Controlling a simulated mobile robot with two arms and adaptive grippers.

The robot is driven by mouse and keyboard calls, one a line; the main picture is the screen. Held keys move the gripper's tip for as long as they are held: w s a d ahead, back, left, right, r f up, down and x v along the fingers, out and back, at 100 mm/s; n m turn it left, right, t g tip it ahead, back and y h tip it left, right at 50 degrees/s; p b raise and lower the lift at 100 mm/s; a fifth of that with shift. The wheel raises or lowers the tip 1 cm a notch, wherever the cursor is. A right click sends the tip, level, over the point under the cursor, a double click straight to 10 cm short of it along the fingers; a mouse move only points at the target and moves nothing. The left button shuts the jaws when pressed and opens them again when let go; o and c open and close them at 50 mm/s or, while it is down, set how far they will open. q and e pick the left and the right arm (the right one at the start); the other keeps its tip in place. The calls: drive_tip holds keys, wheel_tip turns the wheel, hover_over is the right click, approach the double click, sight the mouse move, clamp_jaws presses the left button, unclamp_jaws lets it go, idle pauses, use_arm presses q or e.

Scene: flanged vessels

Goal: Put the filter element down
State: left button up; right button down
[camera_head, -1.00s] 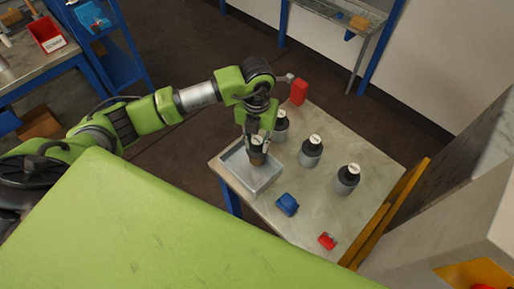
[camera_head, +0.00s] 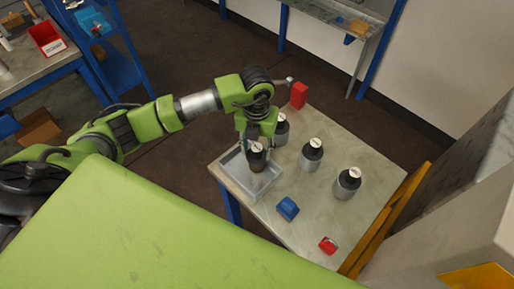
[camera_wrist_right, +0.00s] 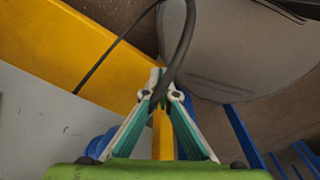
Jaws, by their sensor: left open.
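The filter element (camera_head: 258,163), a dark cylinder with a brown lower part and a pale top, stands upright in the grey tray (camera_head: 233,174) on the table. My left gripper (camera_head: 257,150) is open, pointing down, with its fingers on either side of the element's upper part. Whether a finger still touches it cannot be told. My right gripper (camera_wrist_right: 160,88) shows in the right wrist view with its fingertips together and no object visible between them; a dark cable crosses in front of it.
A blue object (camera_head: 288,208), a small red object (camera_head: 327,245) and a red block (camera_head: 299,95) are also on the table (camera_head: 300,190). A yellow rail (camera_head: 385,220) borders its right side.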

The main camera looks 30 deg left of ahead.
use_arm(q)
wheel_tip(320, 180, up, 11)
drive_tip(key=b, duration=0.3)
drive_tip(key=shift+r, duration=0.55)
drive_tip(key=shift+f, duration=0.1)
